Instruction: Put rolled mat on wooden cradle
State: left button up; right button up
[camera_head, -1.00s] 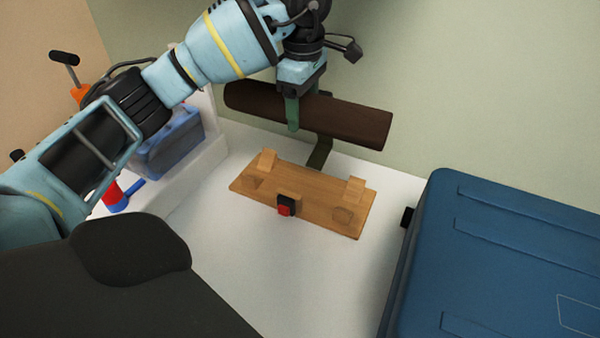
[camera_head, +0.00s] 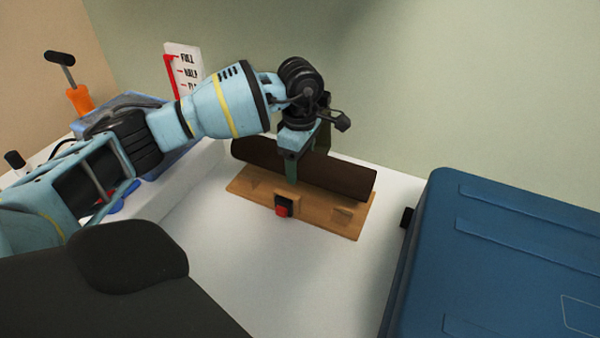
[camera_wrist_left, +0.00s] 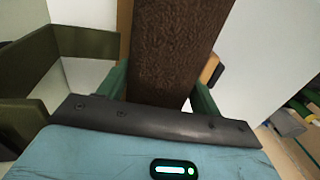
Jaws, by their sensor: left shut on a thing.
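The rolled mat (camera_head: 335,180) is a dark brown cylinder in the head view, lying lengthwise over the wooden cradle. My left gripper (camera_head: 291,172) is shut on the mat near its middle, coming from above. The left wrist view shows the brown mat (camera_wrist_left: 175,45) between the green fingers. The wooden cradle (camera_head: 325,217) is a light brown board with small blocks and a red and black piece at its front. The mat hides the cradle's rear blocks. I cannot tell whether the mat touches the cradle. My right gripper is not in view.
A large blue case (camera_head: 510,260) stands at the right, close to the cradle. The white surface (camera_head: 240,255) in front of the cradle is clear.

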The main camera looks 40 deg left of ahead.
aim_at(300, 176)
pick_arm(q)
jog(key=shift+f, duration=1.75)
jog(key=shift+f, duration=0.1)
jog(key=shift+f+b, duration=0.3)
jog(key=shift+f, duration=0.05)
jog(key=o, duration=0.8)
jog(key=shift+o, duration=0.2)
notch_tip(300, 176, up, 13)
jog(key=shift+f+p, duration=0.1)
jog(key=shift+p, duration=0.5)
